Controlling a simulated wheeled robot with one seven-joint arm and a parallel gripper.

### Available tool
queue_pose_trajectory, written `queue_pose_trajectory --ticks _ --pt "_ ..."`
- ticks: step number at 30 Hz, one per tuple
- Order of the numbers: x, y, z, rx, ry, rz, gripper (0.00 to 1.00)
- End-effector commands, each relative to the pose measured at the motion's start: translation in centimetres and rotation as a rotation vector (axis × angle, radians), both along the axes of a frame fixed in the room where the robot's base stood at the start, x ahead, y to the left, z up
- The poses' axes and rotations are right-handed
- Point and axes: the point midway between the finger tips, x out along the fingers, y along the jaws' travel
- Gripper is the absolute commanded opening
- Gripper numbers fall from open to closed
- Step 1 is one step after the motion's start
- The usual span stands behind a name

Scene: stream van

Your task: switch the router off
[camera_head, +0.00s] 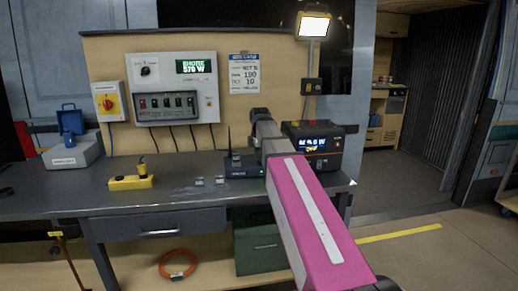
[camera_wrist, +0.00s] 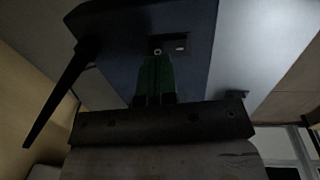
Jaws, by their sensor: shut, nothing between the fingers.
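The router (camera_head: 240,166) is a dark, flat box with an upright antenna on the workbench, partly hidden behind my arm in the head view. In the wrist view the router (camera_wrist: 125,38) fills the upper middle, with its black antenna slanting at the left. A small dark recess (camera_wrist: 170,45) on it shows a round light spot and a small pale mark; I cannot tell which is the switch. My gripper (camera_wrist: 157,62) has its green fingers shut and empty, with the tips at or just short of the recess. Contact is unclear. The head view hides the fingertips.
A black power unit (camera_head: 328,147) with a lit display stands right of my arm. A yellow socket block (camera_head: 130,182) and a grey case (camera_head: 72,154) sit at the left of the bench (camera_head: 90,203). A control panel (camera_head: 172,88) hangs on the back board.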

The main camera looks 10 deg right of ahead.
Motion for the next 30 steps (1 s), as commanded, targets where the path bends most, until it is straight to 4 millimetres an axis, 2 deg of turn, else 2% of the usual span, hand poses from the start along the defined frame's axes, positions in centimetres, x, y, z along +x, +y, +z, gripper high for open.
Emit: queue_pose_trajectory --ticks 4,15,21,30 --pt "0.1 0.0 -0.7 0.0 0.0 0.0 0.0" --pt "0.1 0.0 -0.8 0.0 0.0 0.0 0.0" --pt "0.7 0.0 -2.0 0.0 0.002 0.0 0.0" --pt "0.8 0.0 -2.3 0.001 0.002 0.0 0.0"
